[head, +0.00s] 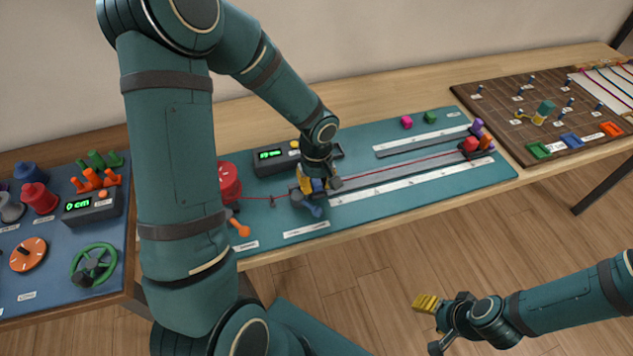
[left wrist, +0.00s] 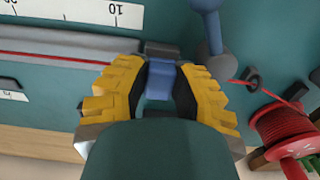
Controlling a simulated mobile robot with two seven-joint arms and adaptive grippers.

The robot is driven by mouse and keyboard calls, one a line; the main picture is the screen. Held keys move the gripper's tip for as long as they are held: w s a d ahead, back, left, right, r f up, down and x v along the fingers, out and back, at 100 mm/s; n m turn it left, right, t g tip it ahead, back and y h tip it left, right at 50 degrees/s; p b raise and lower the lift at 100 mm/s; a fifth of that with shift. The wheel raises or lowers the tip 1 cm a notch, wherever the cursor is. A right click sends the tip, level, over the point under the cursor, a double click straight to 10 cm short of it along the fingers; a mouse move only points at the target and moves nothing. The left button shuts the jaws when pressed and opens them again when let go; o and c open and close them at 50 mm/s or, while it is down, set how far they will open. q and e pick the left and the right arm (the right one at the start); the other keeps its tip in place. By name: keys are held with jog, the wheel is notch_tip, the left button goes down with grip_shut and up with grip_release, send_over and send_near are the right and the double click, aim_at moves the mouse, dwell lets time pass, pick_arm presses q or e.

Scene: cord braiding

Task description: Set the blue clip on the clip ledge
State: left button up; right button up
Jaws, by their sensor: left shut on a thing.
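My left gripper (head: 313,186) is over the left end of the long rail on the teal mat. In the left wrist view its yellow fingers (left wrist: 162,88) are shut on a small blue piece, which looks like the blue clip (left wrist: 161,78). The clip sits between the dark fingertip pads, at a dark grey block (left wrist: 160,49) at the rail's end. I cannot tell whether clip and block touch, or whether this block is the clip ledge. In the head view the gripper hides the clip. My right gripper (head: 432,325) is open and empty over the floor.
A blue lever (left wrist: 211,40) stands close to my left fingers. A red cord (left wrist: 60,58) runs along the rail from a red spool (left wrist: 283,130). A brown peg board (head: 500,112) is at right.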

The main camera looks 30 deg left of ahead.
pick_arm(q)
jog(key=shift+f, duration=0.25)
jog(key=o, duration=0.8)
jog(key=shift+w, duration=0.1)
jog(key=shift+s+a+f, duration=0.1)
jog(key=shift+s, duration=0.1)
jog(key=shift+s+a+r+p, duration=0.15)
jog(key=shift+r+p, duration=0.6)
jog(key=shift+r, duration=0.85)
jog(key=shift+w+r+p, duration=0.2)
jog(key=shift+r+p, duration=0.2)
jog(key=shift+r, duration=0.2)
jog(key=shift+d+r+p, duration=0.15)
jog(key=shift+r+p, duration=0.45)
jog(key=shift+r, duration=0.4)
jog(key=shift+d+r+p, duration=0.1)
jog(key=shift+r+p, duration=0.5)
jog(key=shift+r, duration=0.35)
